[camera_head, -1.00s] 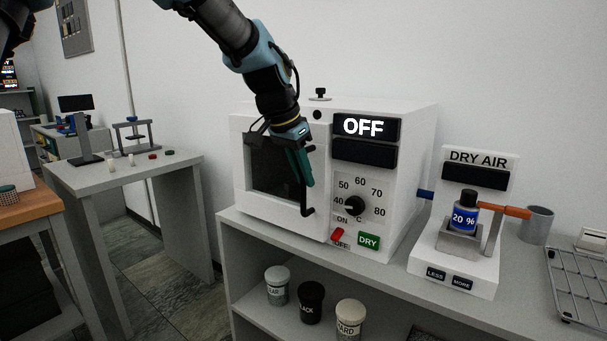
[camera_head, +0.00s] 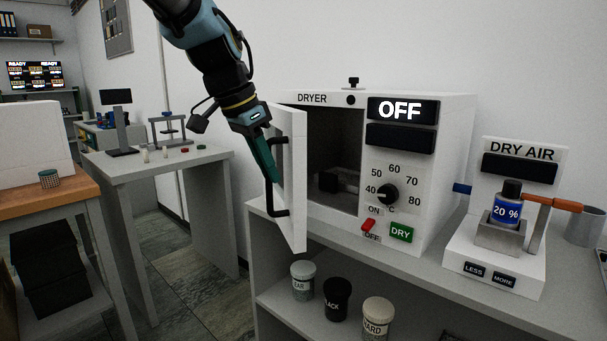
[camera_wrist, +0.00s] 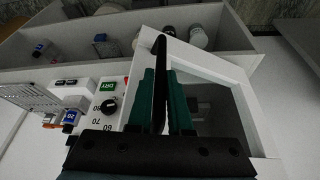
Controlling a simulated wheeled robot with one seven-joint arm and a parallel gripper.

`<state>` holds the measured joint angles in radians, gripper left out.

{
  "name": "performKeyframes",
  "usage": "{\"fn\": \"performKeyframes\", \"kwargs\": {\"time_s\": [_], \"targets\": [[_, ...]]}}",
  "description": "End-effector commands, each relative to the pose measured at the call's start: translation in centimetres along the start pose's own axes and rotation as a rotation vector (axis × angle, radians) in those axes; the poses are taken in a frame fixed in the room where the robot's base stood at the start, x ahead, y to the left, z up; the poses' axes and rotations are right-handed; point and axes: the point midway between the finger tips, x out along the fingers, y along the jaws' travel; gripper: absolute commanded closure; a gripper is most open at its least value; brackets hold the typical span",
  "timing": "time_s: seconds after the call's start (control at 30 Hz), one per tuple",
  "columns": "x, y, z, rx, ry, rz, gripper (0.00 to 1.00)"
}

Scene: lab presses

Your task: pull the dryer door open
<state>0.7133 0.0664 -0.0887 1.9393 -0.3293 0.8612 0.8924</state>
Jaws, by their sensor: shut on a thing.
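The dryer (camera_head: 448,165) is a white box on the grey bench, with an OFF display, a dial and a green DRY button. Its door (camera_head: 297,190) is swung partly out on its left side, and the dark chamber (camera_head: 338,150) shows behind it. A dark object sits inside on the chamber floor. My gripper (camera_head: 273,172) is shut on the black door handle (camera_head: 279,205). In the wrist view the green fingers (camera_wrist: 165,100) lie on both sides of the handle bar (camera_wrist: 160,75), with the door frame (camera_wrist: 215,70) beyond them.
The dry air unit (camera_head: 520,245) with a blue bottle (camera_head: 507,205) stands to the right. Lidded jars (camera_head: 337,298) sit on the shelf below. A grey table (camera_head: 155,165) stands at the left, with open floor (camera_head: 195,275) between it and the bench.

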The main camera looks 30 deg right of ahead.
Motion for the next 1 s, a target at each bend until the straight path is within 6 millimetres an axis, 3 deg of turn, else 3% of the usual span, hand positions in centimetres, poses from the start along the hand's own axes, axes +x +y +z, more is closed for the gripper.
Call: {"fn": "performKeyframes", "kwargs": {"time_s": [0.3,0.5,0.73,1.0], "targets": [[-2.5,-5.6,6.3,-0.001,0.002,-0.001,1.00],[-3.9,-9.9,9.1,0.183,0.002,0.075,1.00],[-5.2,-15.2,11.4,0.385,0.002,0.161,1.00],[-5.8,-20.6,12.4,0.584,0.005,0.241,1.00]]}}
